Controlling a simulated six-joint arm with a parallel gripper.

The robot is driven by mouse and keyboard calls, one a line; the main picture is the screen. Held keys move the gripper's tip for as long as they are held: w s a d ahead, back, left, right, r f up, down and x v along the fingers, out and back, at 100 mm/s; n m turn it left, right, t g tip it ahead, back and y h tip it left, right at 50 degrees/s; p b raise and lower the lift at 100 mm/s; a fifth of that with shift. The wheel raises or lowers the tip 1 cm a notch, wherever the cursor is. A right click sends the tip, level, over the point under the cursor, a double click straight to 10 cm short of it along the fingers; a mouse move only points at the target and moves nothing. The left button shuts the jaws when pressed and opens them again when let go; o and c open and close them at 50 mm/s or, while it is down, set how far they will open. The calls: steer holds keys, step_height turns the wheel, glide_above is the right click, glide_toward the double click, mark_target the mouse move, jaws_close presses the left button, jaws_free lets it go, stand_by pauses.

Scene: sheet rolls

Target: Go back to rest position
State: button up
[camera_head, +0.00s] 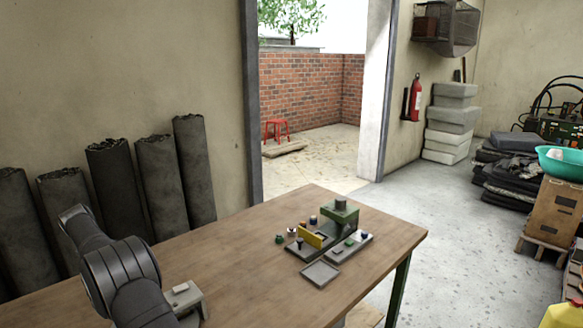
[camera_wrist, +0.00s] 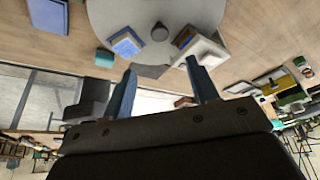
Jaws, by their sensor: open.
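My gripper (camera_wrist: 161,66) shows in the wrist view, its two fingers spread apart with nothing between them. In the head view my arm reaches in at the lower left, over the wooden table (camera_head: 235,245); the gripper itself is not seen there. A grey fixture (camera_head: 328,252) with a green block (camera_head: 340,213), a yellow block (camera_head: 311,239) and several small coloured pieces stands on the table's right part. A flat grey tray (camera_head: 320,274) lies in front of it.
A small grey box (camera_head: 186,297) sits on the table beside my arm. Several dark rolls (camera_head: 160,187) lean against the wall behind the table. The table's middle is bare. A teal block (camera_wrist: 104,58) shows in the wrist view.

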steer(key=x, duration=1.3)
steer(key=shift+f, duration=0.1)
steer(key=v, duration=1.7)
steer(key=x, duration=1.6)
steer(key=shift+d+f, duration=0.2)
steer(key=shift+f, duration=0.15)
steer(key=n+t, duration=0.1)
steer(key=n, duration=0.2)
steer(key=shift+s+f+n, duration=0.1)
steer(key=shift+s+n, duration=0.05)
steer(key=shift+n, duration=0.25)
steer(key=n+t, duration=0.1)
steer(key=n, duration=0.1)
steer(key=n+t+y, duration=0.1)
steer(key=n, duration=0.1)
steer(key=shift+s+d, duration=0.1)
steer(key=shift+s, duration=0.05)
